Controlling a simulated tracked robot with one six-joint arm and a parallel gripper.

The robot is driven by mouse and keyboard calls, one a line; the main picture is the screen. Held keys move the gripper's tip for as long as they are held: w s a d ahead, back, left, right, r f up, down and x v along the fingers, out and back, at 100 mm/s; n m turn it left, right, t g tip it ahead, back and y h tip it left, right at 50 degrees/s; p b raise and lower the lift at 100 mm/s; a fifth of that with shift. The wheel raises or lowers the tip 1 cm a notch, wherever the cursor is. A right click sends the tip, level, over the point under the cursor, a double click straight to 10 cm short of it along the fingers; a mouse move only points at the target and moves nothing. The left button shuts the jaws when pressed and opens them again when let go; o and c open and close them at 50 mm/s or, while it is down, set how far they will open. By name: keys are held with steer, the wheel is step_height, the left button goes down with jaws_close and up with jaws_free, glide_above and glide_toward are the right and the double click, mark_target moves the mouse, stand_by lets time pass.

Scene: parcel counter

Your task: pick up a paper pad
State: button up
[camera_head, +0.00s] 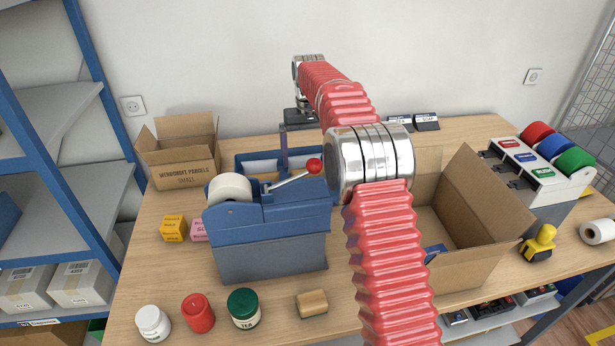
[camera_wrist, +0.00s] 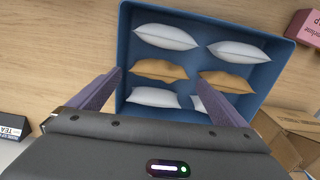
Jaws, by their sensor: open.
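The paper pads lie in two columns in a blue tray (camera_wrist: 124,42). In the wrist view I see a white pad (camera_wrist: 165,37) and another white pad (camera_wrist: 238,51) at the top, a brown pad (camera_wrist: 159,70) and another brown pad (camera_wrist: 226,81) in the middle, and white pads lower down. The lower right one is partly hidden by my gripper. My gripper (camera_wrist: 162,74) is open and empty, its fingers spread over the tray. In the head view the tray (camera_head: 243,158) is behind the blue tape dispenser and partly hidden.
The blue tape dispenser (camera_head: 270,240) stands in front of the tray. A small open carton (camera_head: 180,165) is at left, a large open carton (camera_head: 470,260) at right. Jars, including a red one (camera_head: 198,314), line the front. Bare wood lies left of the tray in the wrist view.

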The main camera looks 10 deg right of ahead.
steer(key=shift+f, duration=0.15)
steer(key=shift+f, duration=2.65)
steer(key=shift+c, duration=0.5)
steer(key=c, duration=0.7)
steer(key=shift+r, duration=0.1)
step_height(320, 180, up, 10)
steer(key=shift+f, duration=0.1)
